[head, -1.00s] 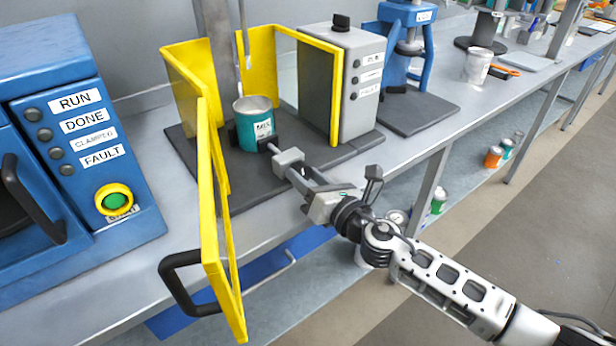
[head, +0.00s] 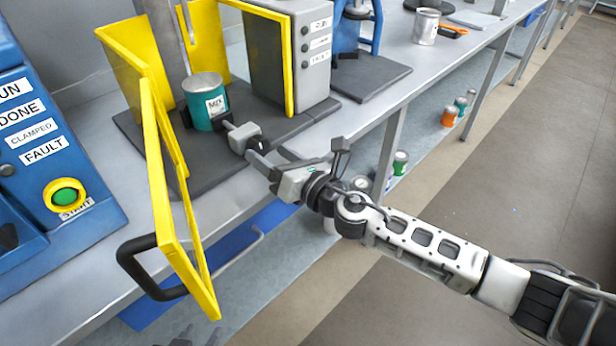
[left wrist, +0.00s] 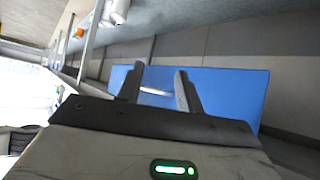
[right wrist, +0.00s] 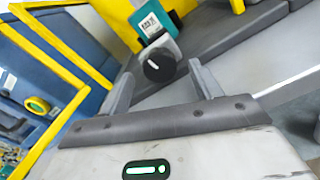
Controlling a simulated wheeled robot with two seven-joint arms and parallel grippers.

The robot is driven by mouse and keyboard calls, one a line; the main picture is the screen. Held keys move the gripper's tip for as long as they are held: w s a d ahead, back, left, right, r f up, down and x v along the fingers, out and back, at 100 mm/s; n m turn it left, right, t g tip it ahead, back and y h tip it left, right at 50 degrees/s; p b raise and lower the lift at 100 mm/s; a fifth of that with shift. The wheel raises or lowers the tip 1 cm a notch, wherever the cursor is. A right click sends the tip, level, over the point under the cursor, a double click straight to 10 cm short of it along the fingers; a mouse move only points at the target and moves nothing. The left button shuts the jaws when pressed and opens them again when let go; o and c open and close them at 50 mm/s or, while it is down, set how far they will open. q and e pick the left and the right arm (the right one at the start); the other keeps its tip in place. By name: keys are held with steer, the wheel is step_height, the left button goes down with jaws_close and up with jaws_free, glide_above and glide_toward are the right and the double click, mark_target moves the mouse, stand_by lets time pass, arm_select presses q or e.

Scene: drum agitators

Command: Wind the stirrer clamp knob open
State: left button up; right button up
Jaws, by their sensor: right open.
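The stirrer clamp knob (right wrist: 158,65) is round and black with a white mark. It sits on the front of a grey clamp block (head: 243,137), on a dark rod beside the teal can (head: 205,112). My right gripper (right wrist: 162,80) is open, its fingers to either side of the knob's line; the knob appears just beyond the fingertips, not gripped. In the head view the right gripper (head: 274,160) is at the knob's front side, partly hiding it. My left gripper (left wrist: 158,76) is open and empty, with blue sheeting beyond it.
A yellow guard door (head: 172,210) with a black handle (head: 145,272) stands open left of the right gripper. The grey control box (head: 312,50) is behind. A blue machine (head: 40,160) stands at left. The floor right of the bench is clear.

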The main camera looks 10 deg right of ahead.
steer(key=b+v, duration=0.2)
steer(key=v, duration=1.2)
